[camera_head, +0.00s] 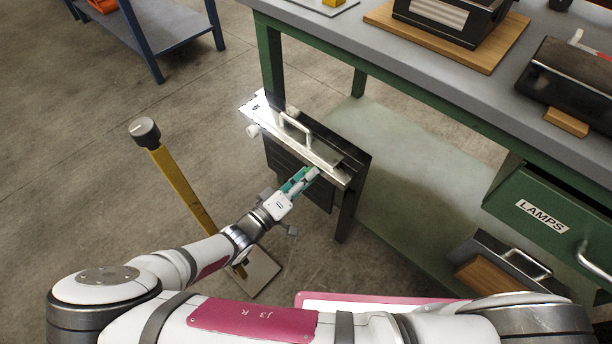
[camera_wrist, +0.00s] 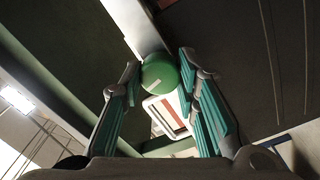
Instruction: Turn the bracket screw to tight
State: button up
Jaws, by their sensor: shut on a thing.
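The bracket screw appears as a green round knob (camera_wrist: 160,76) with a short white mark, against a pale metal strip in the wrist view. My gripper (camera_wrist: 158,80) has its two teal-padded fingers on either side of this knob, shut on it. In the head view, my gripper (camera_head: 302,178) reaches the near right end of a metal plate (camera_head: 324,152) on top of a dark chassis unit (camera_head: 290,165). The knob is hidden there by the fingers. A red and white marked piece (camera_wrist: 168,114) shows between the fingers, behind the knob.
A green workbench (camera_head: 380,75) stands to the right, with its LAMPS drawer (camera_head: 545,214) and dark cases on top. A yellow post (camera_head: 180,190) stands left of my arm.

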jog(key=shift+f, duration=0.1)
dwell(0.3)
jog(key=o, duration=1.2)
jog(key=shift+c, duration=0.2)
